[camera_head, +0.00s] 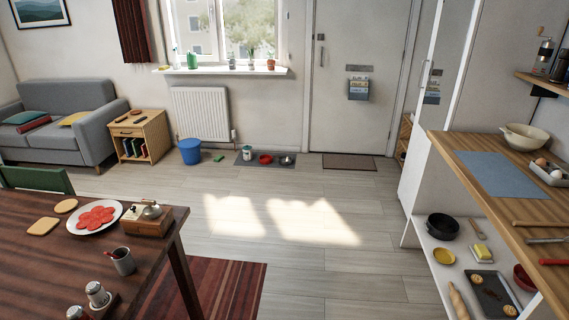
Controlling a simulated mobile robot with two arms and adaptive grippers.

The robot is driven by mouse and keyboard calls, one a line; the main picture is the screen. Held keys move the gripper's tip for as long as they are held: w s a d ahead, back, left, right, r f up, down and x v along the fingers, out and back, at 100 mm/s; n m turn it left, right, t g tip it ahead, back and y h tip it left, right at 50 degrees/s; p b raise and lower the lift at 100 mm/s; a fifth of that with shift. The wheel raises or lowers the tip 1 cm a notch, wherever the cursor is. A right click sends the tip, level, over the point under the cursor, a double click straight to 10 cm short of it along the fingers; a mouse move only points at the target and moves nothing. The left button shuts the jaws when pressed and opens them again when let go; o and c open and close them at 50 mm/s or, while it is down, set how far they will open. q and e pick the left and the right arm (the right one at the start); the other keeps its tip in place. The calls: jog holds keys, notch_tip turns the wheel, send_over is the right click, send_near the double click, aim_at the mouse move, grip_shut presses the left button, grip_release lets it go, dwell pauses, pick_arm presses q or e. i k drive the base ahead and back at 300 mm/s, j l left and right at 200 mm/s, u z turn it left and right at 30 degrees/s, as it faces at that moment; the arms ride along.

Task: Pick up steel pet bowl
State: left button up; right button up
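A small steel pet bowl (287,161) sits on a dark grey mat (255,164) on the floor, by the far wall below the window and left of the door. It is small in the picture. A red bowl (266,159) stands beside it to the left. A whitish container with a dark top (248,153) stands further left on the same mat. Neither of my grippers shows in the head view, and nothing is seen touching the bowl.
A wooden table (60,238) stands at the near left, a shelf unit (440,150) at the right. A blue bin (191,151) and a green object (218,158) lie left of the mat; a brown doormat (349,162) lies right. The floor (290,190) between is clear.

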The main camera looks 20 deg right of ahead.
aim_at(286, 160)
jog(key=i+l+z, duration=0.25)
jog(key=i, duration=0.15)
jog(key=i+l+z, duration=0.25)
jog(key=i, duration=0.2)
jog(key=i+z, duration=0.3)
jog(key=i, duration=0.95)
jog(key=i+l, duration=0.15)
jog(key=i, duration=0.8)
jog(key=i+u, duration=0.2)
jog(key=i, duration=0.4)
jog(key=i+u, duration=0.15)
jog(key=i, duration=0.45)
jog(key=i+l+u, duration=0.2)
jog(key=i, duration=0.4)
